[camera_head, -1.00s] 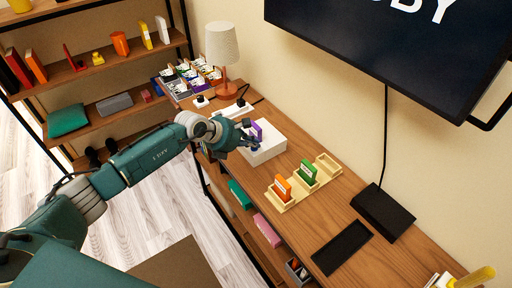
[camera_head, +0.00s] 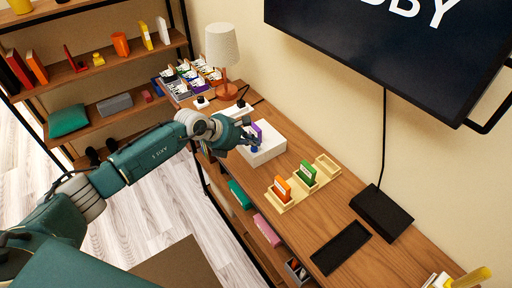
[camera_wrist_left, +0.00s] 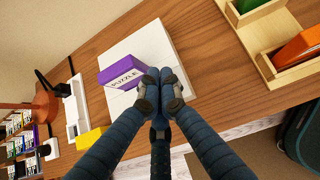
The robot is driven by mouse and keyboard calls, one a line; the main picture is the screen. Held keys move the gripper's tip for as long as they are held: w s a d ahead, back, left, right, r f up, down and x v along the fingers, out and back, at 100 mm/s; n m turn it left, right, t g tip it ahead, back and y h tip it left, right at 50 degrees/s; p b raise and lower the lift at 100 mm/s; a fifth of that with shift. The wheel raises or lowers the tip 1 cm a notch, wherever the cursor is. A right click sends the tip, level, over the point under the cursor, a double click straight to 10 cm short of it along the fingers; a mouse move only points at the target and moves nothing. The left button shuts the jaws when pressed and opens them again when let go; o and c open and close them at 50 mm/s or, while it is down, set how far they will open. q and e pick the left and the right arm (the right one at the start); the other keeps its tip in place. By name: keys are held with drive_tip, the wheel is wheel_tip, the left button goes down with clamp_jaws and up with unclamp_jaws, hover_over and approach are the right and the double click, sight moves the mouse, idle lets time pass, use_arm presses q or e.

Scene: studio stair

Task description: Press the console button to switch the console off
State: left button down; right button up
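The console is a white box (camera_head: 268,151) on the wooden desk, with a purple cartridge marked PUZZLE (camera_wrist_left: 132,70) standing in it. The console also shows in the left wrist view (camera_wrist_left: 152,43). My left gripper (camera_head: 252,146) is over the console's front side, beside the purple cartridge. In the left wrist view its fingers (camera_wrist_left: 159,88) are drawn together with nothing seen between them, in front of the cartridge and over the console's near edge. The console button is not visible; the fingers may hide it. I cannot tell whether the fingertips touch the console. My right gripper is out of view.
A wooden stand (camera_head: 290,192) with orange and green cartridges is right of the console. A lamp (camera_head: 222,48), a white power strip (camera_wrist_left: 75,108) and a cartridge rack (camera_head: 188,78) are on its left. The wall screen (camera_head: 390,50) shows letters ending "DBY". A black box (camera_head: 381,213) lies further right.

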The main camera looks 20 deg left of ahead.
sight(253, 150)
use_arm(q)
drive_tip(key=shift+r, duration=0.1)
wheel_tip(253, 150, up, 5)
drive_tip(key=p, duration=0.3)
drive_tip(key=shift+p, duration=0.3)
idle(0.5)
